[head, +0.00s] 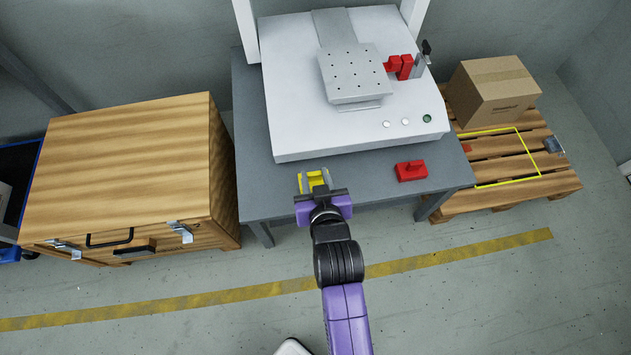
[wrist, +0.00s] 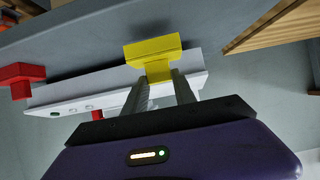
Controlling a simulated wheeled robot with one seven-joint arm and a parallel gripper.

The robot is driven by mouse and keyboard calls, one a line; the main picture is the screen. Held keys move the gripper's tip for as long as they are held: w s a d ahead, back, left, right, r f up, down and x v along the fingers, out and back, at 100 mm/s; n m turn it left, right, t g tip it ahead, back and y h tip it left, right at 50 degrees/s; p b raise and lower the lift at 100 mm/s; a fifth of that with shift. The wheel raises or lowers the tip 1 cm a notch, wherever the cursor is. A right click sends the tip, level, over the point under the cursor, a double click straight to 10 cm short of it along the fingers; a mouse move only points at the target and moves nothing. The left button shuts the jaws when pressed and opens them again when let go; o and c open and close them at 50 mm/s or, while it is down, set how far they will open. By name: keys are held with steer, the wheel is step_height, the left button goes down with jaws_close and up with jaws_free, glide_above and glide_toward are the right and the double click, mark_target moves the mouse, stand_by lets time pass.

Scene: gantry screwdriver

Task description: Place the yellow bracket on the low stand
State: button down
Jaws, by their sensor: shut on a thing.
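My gripper (head: 315,183) is shut on the yellow bracket (head: 314,178) over the front part of the grey table in the head view. In the wrist view, the yellow bracket (wrist: 154,52) sits between the two fingers of my gripper (wrist: 159,84), with its wide end beyond the tips. I cannot tell whether the bracket touches the table. A grey plate with several holes (head: 354,73) is raised on the white machine bed, behind the bracket. It may be the low stand, but I cannot tell for sure.
The white machine bed (head: 300,122) fills most of the grey table (head: 255,190). Red blocks (head: 400,67) and a clamp stand right of the plate. Another red part (head: 411,170) lies at the table's front right. A wooden crate (head: 130,160) is left; a pallet (head: 515,190) with a carton is right.

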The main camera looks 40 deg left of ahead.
steer(key=shift+f, duration=1.1)
steer(key=shift+f+b, duration=0.15)
steer(key=shift+b, duration=0.15)
steer(key=c, duration=1)
jaws_free()
steer(key=shift+r, duration=0.2)
steer(key=p+v, duration=0.4)
steer(key=v, duration=0.8)
steer(key=shift+s, duration=0.1)
steer(key=shift+f, duration=0.1)
